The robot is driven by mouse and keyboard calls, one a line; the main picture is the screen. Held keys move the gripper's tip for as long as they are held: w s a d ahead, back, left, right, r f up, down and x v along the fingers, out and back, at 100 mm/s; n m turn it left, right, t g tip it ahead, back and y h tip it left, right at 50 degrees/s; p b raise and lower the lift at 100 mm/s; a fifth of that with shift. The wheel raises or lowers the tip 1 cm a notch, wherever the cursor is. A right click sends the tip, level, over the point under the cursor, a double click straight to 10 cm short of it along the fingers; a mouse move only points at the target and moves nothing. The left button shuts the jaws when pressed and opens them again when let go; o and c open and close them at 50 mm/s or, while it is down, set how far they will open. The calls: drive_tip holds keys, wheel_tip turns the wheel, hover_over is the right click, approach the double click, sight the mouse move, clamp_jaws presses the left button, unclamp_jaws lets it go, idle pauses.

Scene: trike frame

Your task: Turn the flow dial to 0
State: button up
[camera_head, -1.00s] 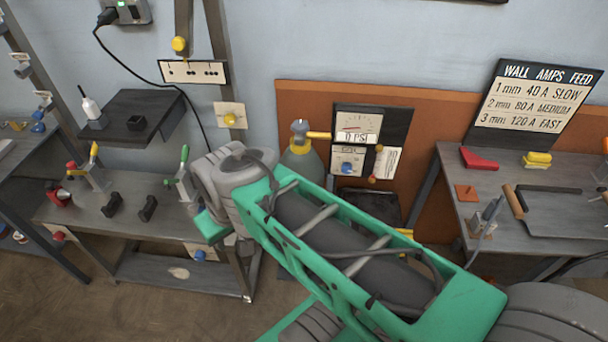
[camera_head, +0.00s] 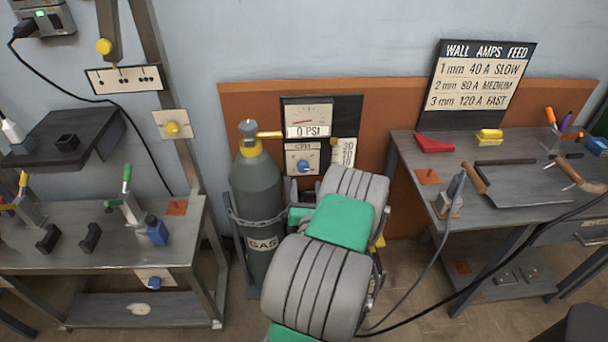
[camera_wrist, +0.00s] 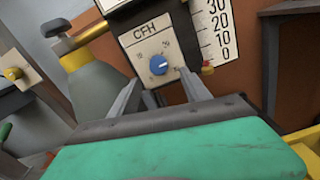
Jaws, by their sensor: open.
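The flow dial is a blue knob (camera_head: 304,166) on a white plate marked CFH, below the 0 PSI gauge (camera_head: 307,118). In the wrist view the blue dial (camera_wrist: 158,65) shows close up, with its pale pointer mark toward the upper right and small scale figures around it. My gripper (camera_wrist: 160,90) is open and empty. Its two grey fingers point at the CFH plate, one on each side below the dial, apart from it as far as I can tell.
A grey gas cylinder (camera_head: 257,205) with a yellow neck stands left of the panel. Workbenches stand at left (camera_head: 60,250) and right (camera_head: 400,150).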

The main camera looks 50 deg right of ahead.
sight(304, 169)
drive_tip(key=p+x, duration=0.2)
drive_tip(key=x, duration=0.4)
drive_tip(key=shift+w+d+r+p, duration=0.15)
drive_tip(key=shift+w+p, duration=0.15)
drive_tip(key=shift+w+d, duration=0.2)
drive_tip(key=shift+d, duration=0.05)
drive_tip(key=shift+c, duration=0.2)
clamp_jaws()
